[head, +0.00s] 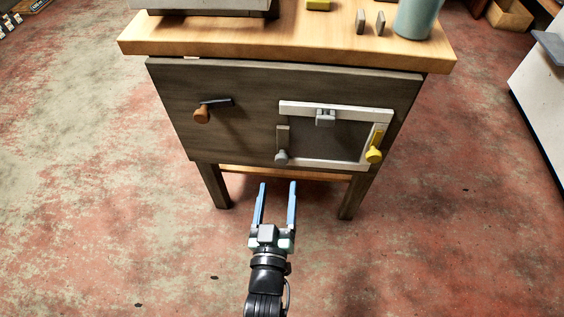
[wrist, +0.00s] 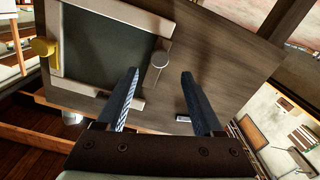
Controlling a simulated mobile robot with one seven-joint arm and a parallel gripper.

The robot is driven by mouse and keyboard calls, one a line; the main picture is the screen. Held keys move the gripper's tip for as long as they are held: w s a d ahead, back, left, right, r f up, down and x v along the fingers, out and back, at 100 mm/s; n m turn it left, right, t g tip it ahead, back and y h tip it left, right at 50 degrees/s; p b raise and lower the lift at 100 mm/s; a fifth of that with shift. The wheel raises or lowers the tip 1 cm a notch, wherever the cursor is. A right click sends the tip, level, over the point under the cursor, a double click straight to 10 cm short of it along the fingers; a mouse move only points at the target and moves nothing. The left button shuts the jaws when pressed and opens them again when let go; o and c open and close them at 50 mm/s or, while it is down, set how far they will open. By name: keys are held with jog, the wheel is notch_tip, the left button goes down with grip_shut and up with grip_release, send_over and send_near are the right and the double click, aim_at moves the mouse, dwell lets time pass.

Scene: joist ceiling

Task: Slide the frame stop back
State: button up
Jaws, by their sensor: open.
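A white rectangular frame (head: 333,108) surrounds a dark panel on the front of a grey-brown wooden cabinet. A small grey block (head: 325,117) sits at the middle of its top bar. A grey-knobbed piece (head: 281,156) is on its left side and a yellow-knobbed piece (head: 374,154) on its right. I cannot tell which of these is the frame stop. My gripper (head: 277,185) is open and empty, below and in front of the cabinet. In the wrist view, the grey knob (wrist: 160,58) shows beyond my fingers, and the yellow knob (wrist: 43,47) is at the left.
Dark legs (head: 214,186) stand below. The floor around is mostly clear.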

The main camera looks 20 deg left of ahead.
aim_at(282, 162)
jog(key=b+x, duration=0.2)
jog(key=x, duration=0.6)
jog(key=shift+w+a+f, duration=0.1)
jog(key=shift+w, duration=0.3)
grip_shut()
dwell(1.0)
